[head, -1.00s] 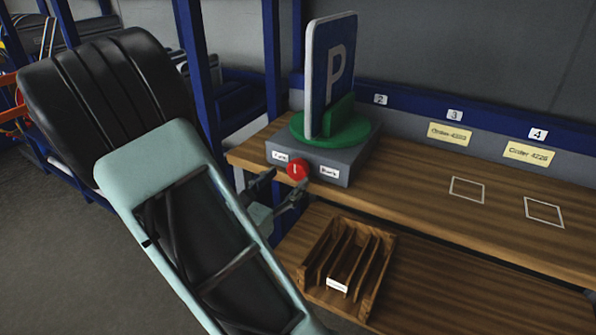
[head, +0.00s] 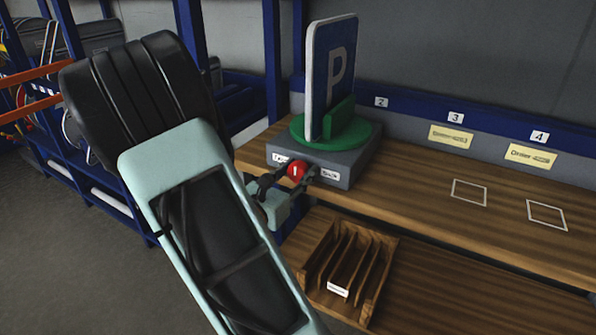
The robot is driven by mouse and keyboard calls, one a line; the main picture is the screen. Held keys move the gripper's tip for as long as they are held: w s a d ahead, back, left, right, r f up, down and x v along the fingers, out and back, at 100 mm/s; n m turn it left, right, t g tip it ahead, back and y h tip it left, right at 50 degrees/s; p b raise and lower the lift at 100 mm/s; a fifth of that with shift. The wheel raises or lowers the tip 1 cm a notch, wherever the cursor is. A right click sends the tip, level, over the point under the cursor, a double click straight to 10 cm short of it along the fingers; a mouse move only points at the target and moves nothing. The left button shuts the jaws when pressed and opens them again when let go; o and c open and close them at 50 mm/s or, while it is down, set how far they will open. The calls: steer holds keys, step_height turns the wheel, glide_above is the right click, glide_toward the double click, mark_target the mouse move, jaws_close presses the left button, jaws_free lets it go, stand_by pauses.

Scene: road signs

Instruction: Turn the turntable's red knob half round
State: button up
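The red knob (head: 296,171) sits on the front face of the turntable's grey base (head: 345,175), with a short white mark that looks upright. A white label lies on each side of it; the left one is partly covered by a finger. On the base a green disc (head: 363,135) carries a blue parking sign (head: 331,80) with a white P, its face turned to the front right. My gripper (head: 295,173) is open, with one finger left and one right of the knob. I cannot tell whether they touch it.
The turntable stands at the left end of a wooden bench (head: 420,205). A wooden divided tray (head: 345,270) sits on the lower shelf. Bare bench with white outlined squares (head: 469,192) lies to the right. Blue rack posts (head: 272,70) stand behind.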

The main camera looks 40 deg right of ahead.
steer(key=shift+c, duration=1.4)
steer(key=shift+r+n+p, duration=0.15)
steer(key=shift+n+p, duration=0.15)
steer(key=shift+p, duration=0.2)
steer(key=shift+r+n+p, duration=0.1)
steer(key=shift+n+p, duration=0.5)
steer(key=shift+p, duration=0.25)
steer(key=n+p, duration=0.2)
steer(key=p, duration=0.1)
steer(key=n+p, duration=0.3)
steer(key=p, duration=0.1)
steer(key=shift+w, duration=0.15)
steer(key=shift+f+n+p, duration=0.25)
steer(key=shift+n+p, duration=1.05)
steer(key=shift+p, duration=0.05)
